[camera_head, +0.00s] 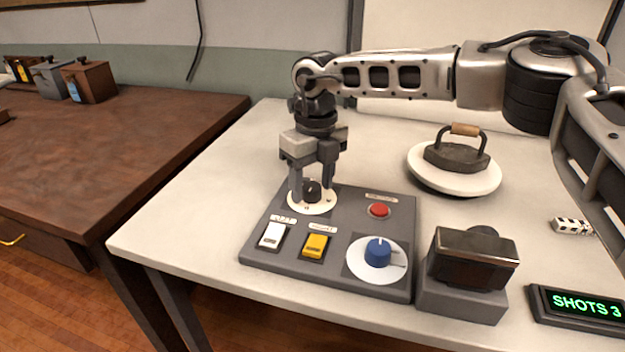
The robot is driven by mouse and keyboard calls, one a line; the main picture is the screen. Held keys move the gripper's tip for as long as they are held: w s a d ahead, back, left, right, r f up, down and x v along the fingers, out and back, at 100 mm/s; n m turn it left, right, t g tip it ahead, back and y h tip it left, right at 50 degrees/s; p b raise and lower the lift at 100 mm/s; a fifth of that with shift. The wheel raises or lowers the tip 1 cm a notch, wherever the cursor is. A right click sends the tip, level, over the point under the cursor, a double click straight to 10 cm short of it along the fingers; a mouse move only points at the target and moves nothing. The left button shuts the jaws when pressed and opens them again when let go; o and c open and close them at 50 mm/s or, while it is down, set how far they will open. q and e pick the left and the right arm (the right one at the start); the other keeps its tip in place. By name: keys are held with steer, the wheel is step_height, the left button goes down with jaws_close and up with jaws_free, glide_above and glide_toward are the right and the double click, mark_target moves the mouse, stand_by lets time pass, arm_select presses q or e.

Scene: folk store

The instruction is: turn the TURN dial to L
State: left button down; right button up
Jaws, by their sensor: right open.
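The grey control panel (335,271) lies on the white table. At its far left corner is a small black dial (312,193) on a round cream plate (309,206). A larger blue dial (378,251) with a white disc (365,272) sits at the front right of the panel. The lettering is too small to read, so I cannot tell which is the TURN dial or where L is. My right gripper (311,190) points down over the black dial, with its fingers open on either side of it. I cannot tell whether they touch it. My left gripper is not in view.
The panel also has a red button (379,210), a white switch (272,236) and a yellow switch (315,246). A dark boxy device (470,265) and a SHOTS 3 display (580,307) stand to the right. An iron (456,157) rests on a white plate (431,180) behind. The table's left side is clear.

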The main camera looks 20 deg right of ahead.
steer(key=c, duration=1)
